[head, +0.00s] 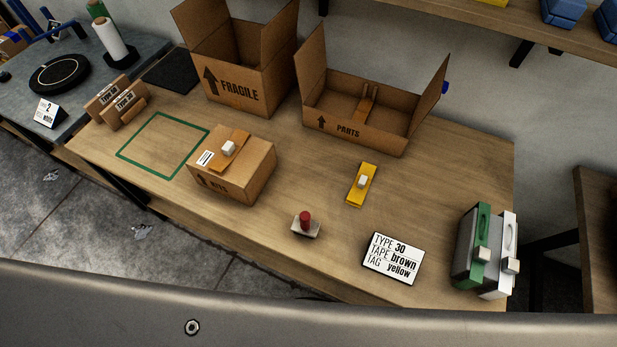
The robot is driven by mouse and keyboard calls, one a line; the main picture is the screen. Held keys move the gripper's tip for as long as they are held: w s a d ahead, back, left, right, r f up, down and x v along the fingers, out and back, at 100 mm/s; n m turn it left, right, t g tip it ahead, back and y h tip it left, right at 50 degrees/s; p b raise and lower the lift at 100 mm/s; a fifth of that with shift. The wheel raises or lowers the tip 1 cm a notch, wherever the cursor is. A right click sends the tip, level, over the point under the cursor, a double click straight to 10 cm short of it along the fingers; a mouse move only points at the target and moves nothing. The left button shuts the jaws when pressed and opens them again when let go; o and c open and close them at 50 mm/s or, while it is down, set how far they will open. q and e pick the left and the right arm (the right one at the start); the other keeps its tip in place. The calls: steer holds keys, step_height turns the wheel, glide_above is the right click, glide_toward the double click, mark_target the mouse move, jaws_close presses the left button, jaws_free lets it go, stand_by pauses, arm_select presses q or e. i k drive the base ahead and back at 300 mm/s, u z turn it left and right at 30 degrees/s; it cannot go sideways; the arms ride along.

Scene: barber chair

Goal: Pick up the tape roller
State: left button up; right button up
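I cannot tell for sure which thing is the tape roller. At the right end of the wooden table stand a green handled piece (479,243) and a white handled piece (507,258), side by side, each with a pale cube knob. At the left end are two brown blocks, a rear one (105,96) and a front one (125,107), with pale printed labels. A brown piece (367,102) stands in the open "PARTS" box (347,131). Neither of my grippers is in view.
A closed carton (234,178) bears a brown flap with a white knob. An open "FRAGILE" box (241,85), yellow tag (355,190), red-knobbed stamp (306,225) and sign reading type 30, tape brown, tag yellow (393,259) share the table. The green outlined square (150,118) is empty.

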mark_target(303, 225)
steer(key=z, duration=1.9)
steer(key=k, duration=0.9)
